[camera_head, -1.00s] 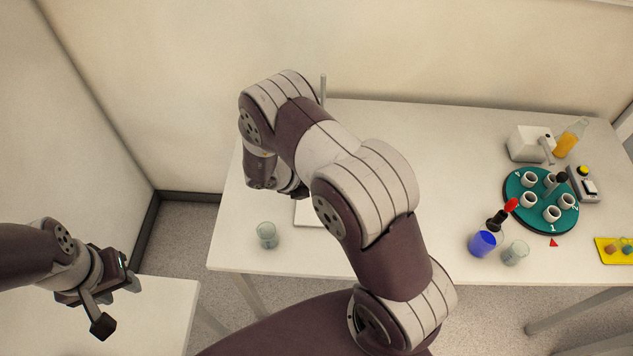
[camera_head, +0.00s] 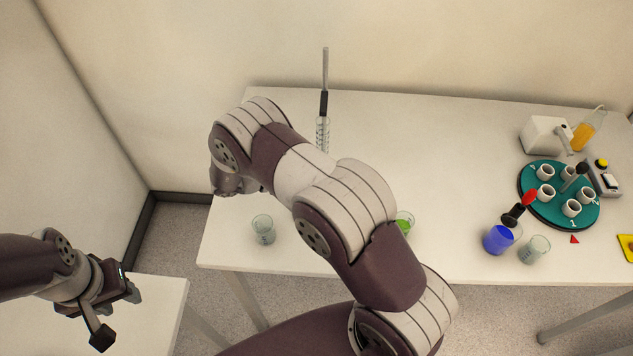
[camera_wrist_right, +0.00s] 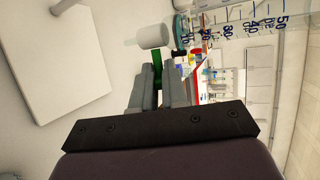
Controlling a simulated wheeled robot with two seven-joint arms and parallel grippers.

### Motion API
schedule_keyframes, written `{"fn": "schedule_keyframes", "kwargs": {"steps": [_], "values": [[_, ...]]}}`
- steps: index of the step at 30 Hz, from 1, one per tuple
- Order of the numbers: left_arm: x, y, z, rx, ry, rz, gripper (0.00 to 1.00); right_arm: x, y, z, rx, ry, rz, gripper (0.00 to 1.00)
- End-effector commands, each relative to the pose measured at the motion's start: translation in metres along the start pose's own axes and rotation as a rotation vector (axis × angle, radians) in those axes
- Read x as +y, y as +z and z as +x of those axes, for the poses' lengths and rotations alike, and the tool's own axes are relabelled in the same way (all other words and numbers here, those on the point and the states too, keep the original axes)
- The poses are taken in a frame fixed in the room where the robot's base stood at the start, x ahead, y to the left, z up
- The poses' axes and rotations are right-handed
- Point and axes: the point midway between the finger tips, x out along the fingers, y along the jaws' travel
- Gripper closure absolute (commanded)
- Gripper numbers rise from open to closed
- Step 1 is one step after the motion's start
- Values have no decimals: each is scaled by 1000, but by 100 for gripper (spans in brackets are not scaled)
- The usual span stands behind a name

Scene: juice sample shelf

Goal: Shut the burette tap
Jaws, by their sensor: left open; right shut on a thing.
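The burette (camera_head: 322,132) stands clamped on a rod at the back of the table in the head view; my right arm hides its lower part. Its graduated tube (camera_wrist_right: 245,27) crosses the upper right of the right wrist view. My right gripper (camera_wrist_right: 159,82) is shut on the green tap handle (camera_wrist_right: 158,64), beside a white cylindrical part (camera_wrist_right: 153,37). The gripper is hidden in the head view. A beaker with green liquid (camera_head: 404,223) shows partly behind my right arm. My left gripper (camera_head: 118,315) is open and empty at the lower left, away from the burette.
An empty beaker (camera_head: 263,230) stands near the table's front left. To the right are a blue-filled beaker (camera_head: 498,241), another beaker (camera_head: 535,250), a green carousel with white cups (camera_head: 533,207) and an orange bottle (camera_head: 584,136). The back middle of the table is clear.

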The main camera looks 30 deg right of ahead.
Motion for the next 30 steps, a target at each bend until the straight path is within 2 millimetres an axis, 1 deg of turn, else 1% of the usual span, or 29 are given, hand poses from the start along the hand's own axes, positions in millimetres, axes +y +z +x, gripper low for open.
{"fn": "schedule_keyframes", "kwargs": {"steps": [1,3,6,12,19,30], "values": [[0,2,18,0,0,0,57,12,-2,3,1,-31,-16,100],[0,3,28,0,0,0,57,12,-2,4,1,-83,-38,100],[0,5,40,0,0,0,57,12,-2,3,1,-150,-66,100],[0,7,58,0,0,0,57,11,-2,3,1,-253,-108,100],[0,8,68,0,0,0,57,9,-2,2,0,-319,-137,100],[0,8,70,0,0,0,57,7,-2,2,1,-341,-148,100]]}}
